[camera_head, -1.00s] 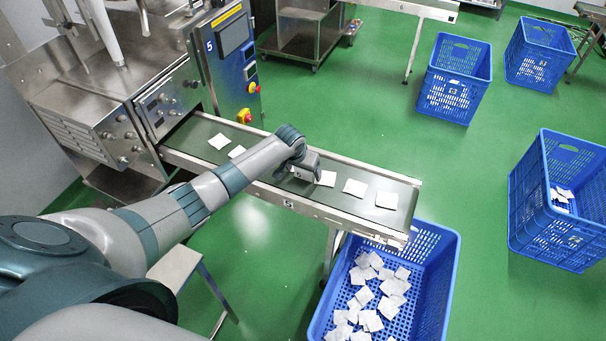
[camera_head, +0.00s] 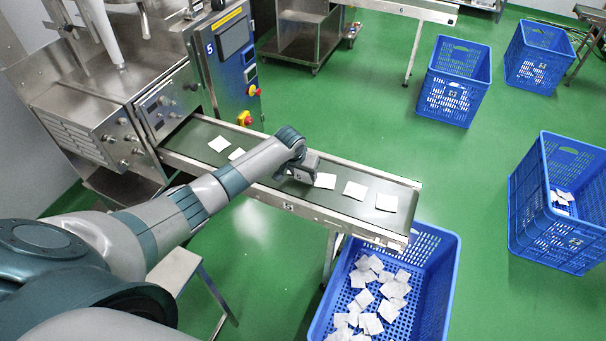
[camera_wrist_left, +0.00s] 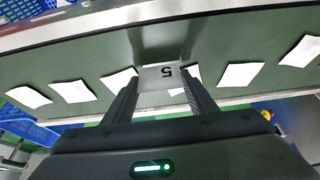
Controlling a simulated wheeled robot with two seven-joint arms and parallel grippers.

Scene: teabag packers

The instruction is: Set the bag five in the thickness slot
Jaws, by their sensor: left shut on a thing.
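My left gripper (camera_head: 304,168) is above the middle of the conveyor belt, reaching in from the left. In the left wrist view its two fingers (camera_wrist_left: 160,90) are shut on a pale, flat square marked "5", which I take as bag five (camera_wrist_left: 160,75). In the head view bag five (camera_head: 299,177) is mostly hidden by the gripper. I cannot tell whether it touches the belt. No thickness slot can be made out in these views. My right gripper is not in view.
The conveyor (camera_head: 340,202) carries several white teabags (camera_head: 355,190) on both sides of my gripper. A blue crate (camera_head: 447,290) with loose bags stands under its end. The packing machine (camera_head: 215,60) stands at left. Other blue crates (camera_head: 455,82) stand right on open green floor.

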